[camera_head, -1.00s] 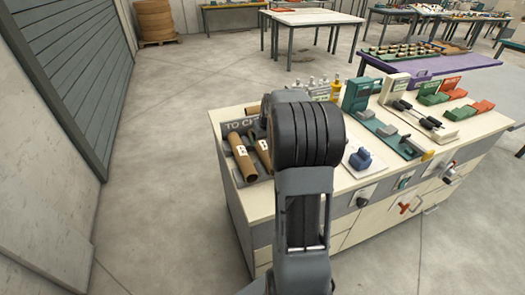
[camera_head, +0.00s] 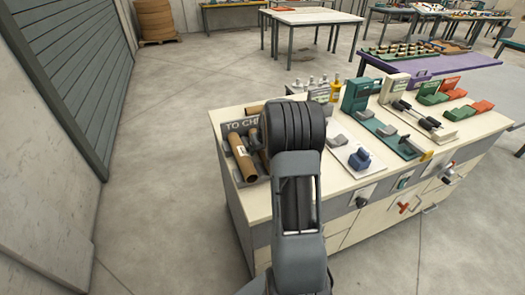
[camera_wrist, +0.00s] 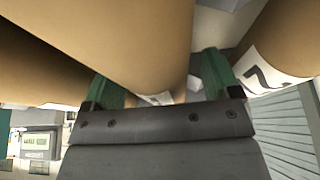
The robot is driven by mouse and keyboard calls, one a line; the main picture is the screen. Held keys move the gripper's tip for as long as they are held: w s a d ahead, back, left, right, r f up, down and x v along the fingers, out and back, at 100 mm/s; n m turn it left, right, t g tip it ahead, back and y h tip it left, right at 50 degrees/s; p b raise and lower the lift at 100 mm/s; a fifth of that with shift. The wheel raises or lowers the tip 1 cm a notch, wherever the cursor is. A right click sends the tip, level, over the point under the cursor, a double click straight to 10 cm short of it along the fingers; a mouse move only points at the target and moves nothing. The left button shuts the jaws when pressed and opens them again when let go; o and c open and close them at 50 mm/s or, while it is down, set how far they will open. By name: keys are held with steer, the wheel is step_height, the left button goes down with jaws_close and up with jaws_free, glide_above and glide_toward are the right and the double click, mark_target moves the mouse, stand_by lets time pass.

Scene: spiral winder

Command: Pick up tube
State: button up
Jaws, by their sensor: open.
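Brown cardboard tubes lie in a dark rack at the left end of the workbench, by a sign starting "TO CH". One tube (camera_head: 241,158) lies in clear view at the front left; others are partly hidden behind my arm. In the wrist view, my gripper (camera_wrist: 160,88) is open, its two green fingers pointing at the tubes. A large tube (camera_wrist: 130,35) fills the middle of that view and runs down between the fingers. Another tube (camera_wrist: 275,40) with a white printed label is at the right. Contact cannot be told.
Small bottles (camera_head: 322,85) stand at the bench's back edge. A teal device (camera_head: 385,130) and a blue-grey part (camera_head: 360,158) lie to the right of my arm. A slatted shutter (camera_head: 60,70) is at the left, with bare floor between it and the bench.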

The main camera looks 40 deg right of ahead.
steer(key=shift+c, duration=0.3)
steer(key=c, duration=1)
steer(key=shift+r, duration=0.1)
